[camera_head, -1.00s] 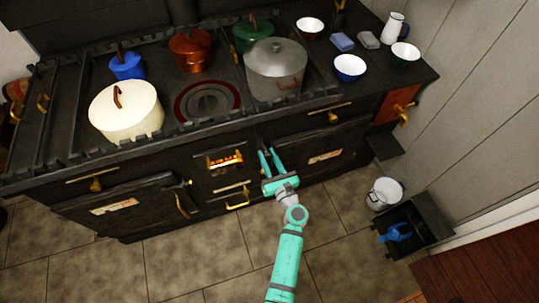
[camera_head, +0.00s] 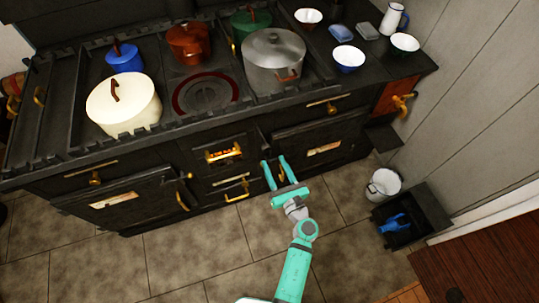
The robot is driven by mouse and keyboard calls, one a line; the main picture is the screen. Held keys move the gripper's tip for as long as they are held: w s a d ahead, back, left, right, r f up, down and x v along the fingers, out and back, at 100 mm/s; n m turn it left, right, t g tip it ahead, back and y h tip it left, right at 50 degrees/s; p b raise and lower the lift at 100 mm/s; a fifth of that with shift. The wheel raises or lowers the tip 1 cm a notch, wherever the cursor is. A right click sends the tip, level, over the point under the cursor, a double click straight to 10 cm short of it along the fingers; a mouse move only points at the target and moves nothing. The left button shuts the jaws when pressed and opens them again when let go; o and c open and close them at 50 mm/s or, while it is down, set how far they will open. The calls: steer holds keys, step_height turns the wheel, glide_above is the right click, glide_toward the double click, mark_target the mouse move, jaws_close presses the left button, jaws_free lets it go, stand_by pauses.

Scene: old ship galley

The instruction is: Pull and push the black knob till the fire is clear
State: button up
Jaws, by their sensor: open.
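The fire grate (camera_head: 222,154) glows orange behind bars in the middle of the black stove's front. Below it are brass handles, one of them a looped handle (camera_head: 237,196). I cannot make out the black knob for certain; it may be too dark and small, or hidden by my gripper. My gripper (camera_head: 274,162) is teal and open, with two parallel fingers pointing at the stove front. It is right of the grate and the looped handle, near the left edge of the right oven door (camera_head: 345,148). Nothing visible is held.
The black stove top (camera_head: 70,100) carries a cream pot (camera_head: 124,108), a grey pot (camera_head: 273,65) and other pots. A white bucket (camera_head: 383,184) and a black box (camera_head: 425,215) with a blue scoop stand on the floor at right. The tiled floor before the stove is clear.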

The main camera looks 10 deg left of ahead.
steer(key=v, duration=0.2)
steer(key=shift+s+d, duration=0.1)
steer(key=shift+s, duration=0.3)
steer(key=shift+c, duration=0.7)
